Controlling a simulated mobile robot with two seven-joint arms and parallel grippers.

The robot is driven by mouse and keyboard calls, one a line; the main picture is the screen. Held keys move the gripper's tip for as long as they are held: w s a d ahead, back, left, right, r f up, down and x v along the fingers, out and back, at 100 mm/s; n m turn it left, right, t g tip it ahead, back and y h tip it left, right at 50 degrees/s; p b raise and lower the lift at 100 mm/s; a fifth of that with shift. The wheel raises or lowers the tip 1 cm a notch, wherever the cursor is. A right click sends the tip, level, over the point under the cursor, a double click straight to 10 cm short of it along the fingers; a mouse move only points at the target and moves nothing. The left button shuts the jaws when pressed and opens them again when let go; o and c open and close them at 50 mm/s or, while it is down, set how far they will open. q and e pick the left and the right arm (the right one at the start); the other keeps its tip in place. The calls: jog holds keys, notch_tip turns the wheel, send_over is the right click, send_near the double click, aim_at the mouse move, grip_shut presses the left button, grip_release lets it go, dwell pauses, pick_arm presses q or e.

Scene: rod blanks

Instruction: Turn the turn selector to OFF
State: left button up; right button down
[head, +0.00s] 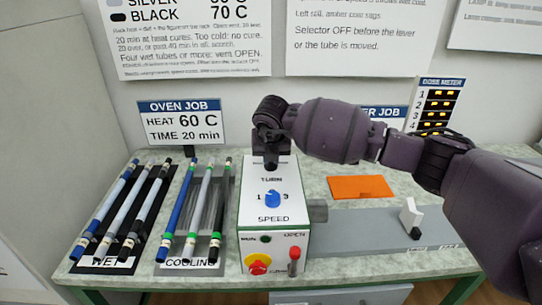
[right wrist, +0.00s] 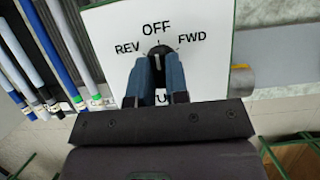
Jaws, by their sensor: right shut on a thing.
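The turn selector (right wrist: 157,50) is a dark round knob on the white top of the control box (head: 273,225). In the right wrist view the labels REV, OFF and FWD stand around it, with OFF straight above. A pale line on the knob looks upright, roughly in line with OFF, but the fingers hide part of it. My right gripper (right wrist: 157,66) is shut on the knob, one blue finger on each side. In the head view the gripper (head: 270,160) covers the selector from above. My left gripper is not in view.
A blue speed knob (head: 272,199), a red-on-yellow button (head: 258,264) and a red-topped lever (head: 294,254) are on the box. Rods lie on the WET rack (head: 99,264) and COOLING rack (head: 188,264) at left. An orange mat (head: 360,187) lies at right.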

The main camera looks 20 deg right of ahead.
jog(key=shift+s+f, duration=0.15)
jog(key=shift+f, duration=0.3)
jog(key=c, duration=1.1)
grip_release()
jog(key=shift+a, duration=0.1)
jog(key=shift+d+r, duration=0.15)
jog(key=shift+d, duration=0.05)
jog(key=shift+r, duration=0.2)
jog(key=v, duration=1)
jog(key=shift+a+r+p, duration=0.15)
jog(key=shift+r+p, duration=0.15)
